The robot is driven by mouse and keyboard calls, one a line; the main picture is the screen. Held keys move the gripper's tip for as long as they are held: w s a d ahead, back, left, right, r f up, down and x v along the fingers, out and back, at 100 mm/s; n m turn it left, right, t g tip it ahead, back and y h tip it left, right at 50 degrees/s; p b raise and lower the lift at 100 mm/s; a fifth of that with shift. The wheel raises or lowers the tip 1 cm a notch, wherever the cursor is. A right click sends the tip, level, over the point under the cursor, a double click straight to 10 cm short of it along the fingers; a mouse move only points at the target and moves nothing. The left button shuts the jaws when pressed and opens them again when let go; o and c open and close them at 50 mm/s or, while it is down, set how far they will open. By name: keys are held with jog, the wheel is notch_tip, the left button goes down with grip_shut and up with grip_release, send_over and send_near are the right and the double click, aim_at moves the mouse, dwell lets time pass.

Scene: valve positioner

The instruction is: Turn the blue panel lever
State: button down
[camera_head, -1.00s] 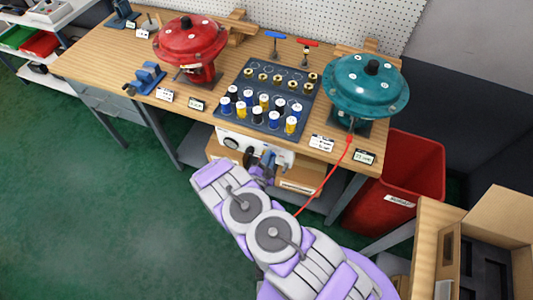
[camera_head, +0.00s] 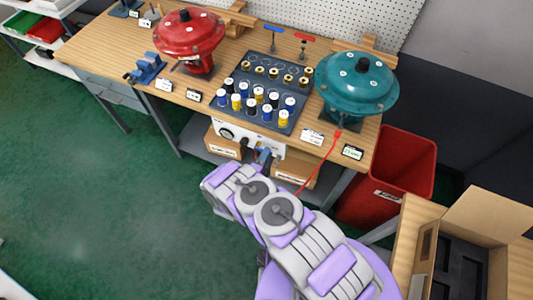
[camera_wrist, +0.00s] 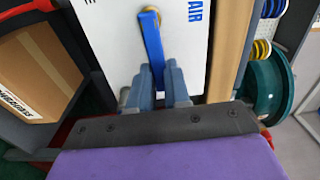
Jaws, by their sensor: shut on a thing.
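The blue lever (camera_wrist: 152,45) is on a white panel (camera_wrist: 105,30) in the wrist view. It runs from a brass-coloured pivot (camera_wrist: 149,13) near the top edge down to my gripper (camera_wrist: 158,80). My gripper's grey-blue fingers are shut on the lever's free end, which is partly hidden between them. In the head view the white panel (camera_head: 274,151) sits under the bench's front edge, with a black dial (camera_head: 226,134) at its left. A small blue piece shows there in front of the panel; I cannot tell lever from fingers. My arm hides the rest.
A teal valve actuator (camera_head: 357,87) and a red one (camera_head: 189,38) stand on the wooden bench, with a tray of spools (camera_head: 262,92) between them. A red cable (camera_head: 320,165) hangs to the right of my arm. A red bin (camera_head: 405,165) stands at right.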

jog(key=shift+s+d+f+m, duration=0.1)
jog(key=shift+d+f+m, duration=0.05)
jog(key=shift+f+m, duration=0.2)
dwell(0.3)
jog(key=c, duration=1.1)
grip_release()
jog(key=shift+r, duration=0.1)
jog(key=b+v, duration=0.1)
jog(key=v, duration=1.6)
jog(key=shift+s, duration=0.1)
